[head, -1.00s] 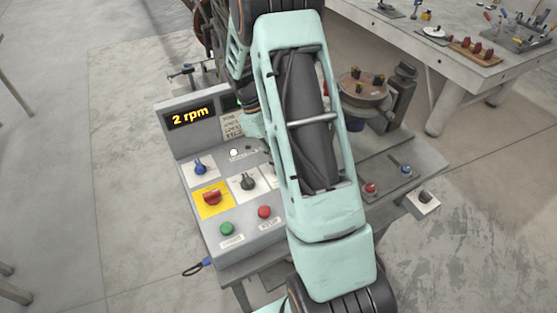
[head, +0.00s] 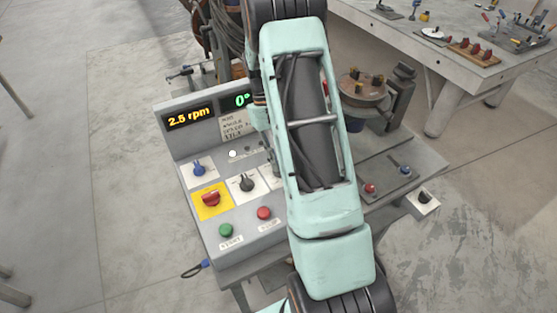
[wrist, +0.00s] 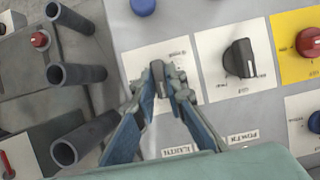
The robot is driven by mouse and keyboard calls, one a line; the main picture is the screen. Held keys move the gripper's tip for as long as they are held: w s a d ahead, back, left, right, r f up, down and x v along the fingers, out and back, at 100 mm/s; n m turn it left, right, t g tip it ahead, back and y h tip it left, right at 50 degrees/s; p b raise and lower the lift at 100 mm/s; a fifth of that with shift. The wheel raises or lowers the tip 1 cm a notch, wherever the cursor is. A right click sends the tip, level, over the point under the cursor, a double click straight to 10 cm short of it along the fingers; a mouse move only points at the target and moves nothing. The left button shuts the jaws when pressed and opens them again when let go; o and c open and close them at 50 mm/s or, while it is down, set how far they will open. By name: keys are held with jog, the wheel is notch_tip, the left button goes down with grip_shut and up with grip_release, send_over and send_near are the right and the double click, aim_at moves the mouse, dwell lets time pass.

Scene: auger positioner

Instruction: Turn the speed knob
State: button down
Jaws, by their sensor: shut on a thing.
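The control panel (head: 240,250) carries a display reading 2.5 rpm (head: 189,117). In the wrist view, my gripper (wrist: 163,85) is shut on a small dark knob (wrist: 160,76) on a white plate (wrist: 165,55); I take this as the speed knob. The fingers stand on either side of it and hide part of it. In the head view, my arm covers the fingertips and that knob.
A black knob (head: 246,184) sits beside the held one, near a red knob on a yellow plate (head: 211,199) and a blue knob (head: 199,168). Green (head: 226,230) and red (head: 264,213) buttons are in front. Dark tubes (wrist: 72,74) stand left in the wrist view.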

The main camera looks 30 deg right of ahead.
dwell(0.3)
jog(key=c, duration=2)
grip_release()
jog(key=shift+o, duration=0.2)
jog(key=shift+r, duration=0.1)
jog(key=v, duration=1.1)
jog(key=shift+w+r, duration=0.25)
jog(key=shift+r, duration=0.1)
